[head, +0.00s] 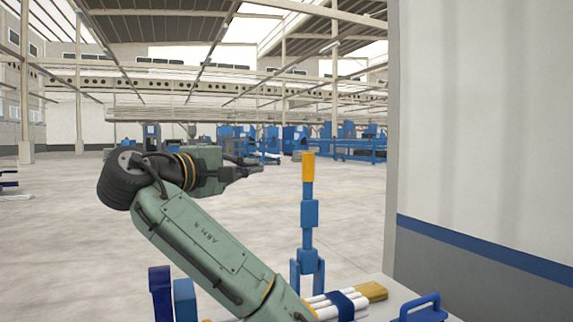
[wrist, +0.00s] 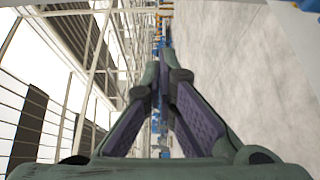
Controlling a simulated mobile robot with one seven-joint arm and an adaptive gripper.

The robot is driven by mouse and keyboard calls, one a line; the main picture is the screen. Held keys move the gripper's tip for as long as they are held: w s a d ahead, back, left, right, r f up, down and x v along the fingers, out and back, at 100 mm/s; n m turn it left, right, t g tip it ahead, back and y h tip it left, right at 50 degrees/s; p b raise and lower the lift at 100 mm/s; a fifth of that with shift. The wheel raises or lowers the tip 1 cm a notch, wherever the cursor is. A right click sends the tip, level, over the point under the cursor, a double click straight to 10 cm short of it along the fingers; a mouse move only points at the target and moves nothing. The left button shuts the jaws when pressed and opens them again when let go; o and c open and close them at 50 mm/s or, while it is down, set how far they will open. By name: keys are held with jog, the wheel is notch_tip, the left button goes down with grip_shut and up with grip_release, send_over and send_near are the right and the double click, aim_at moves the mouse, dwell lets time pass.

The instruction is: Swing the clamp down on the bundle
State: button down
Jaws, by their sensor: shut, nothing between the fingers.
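The clamp (head: 309,213) is a blue arm with a yellow grip (head: 308,167) at its top. It stands upright on a forked blue base in the head view. The bundle (head: 322,299) of white pipes lies low in front of it, with a blue band (head: 344,305) around it; my arm hides part of it. My gripper (head: 258,169) is shut and empty, left of the yellow grip at about its height in the picture, with a gap between them. In the wrist view the fingers (wrist: 161,78) meet at their tips; neither clamp nor bundle can be made out there.
Two blue posts (head: 161,292) stand at the lower left beside my arm. A yellow-brown block (head: 371,291) lies by the pipe ends. A blue handled piece (head: 424,308) sits at the lower right of the pale worktop. A wall (head: 480,130) rises at the right. Open floor lies behind.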

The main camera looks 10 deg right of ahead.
jog(key=w+d+p, duration=0.1)
jog(key=w+d, duration=0.2)
jog(key=d, duration=0.6)
dwell(0.4)
dwell(0.4)
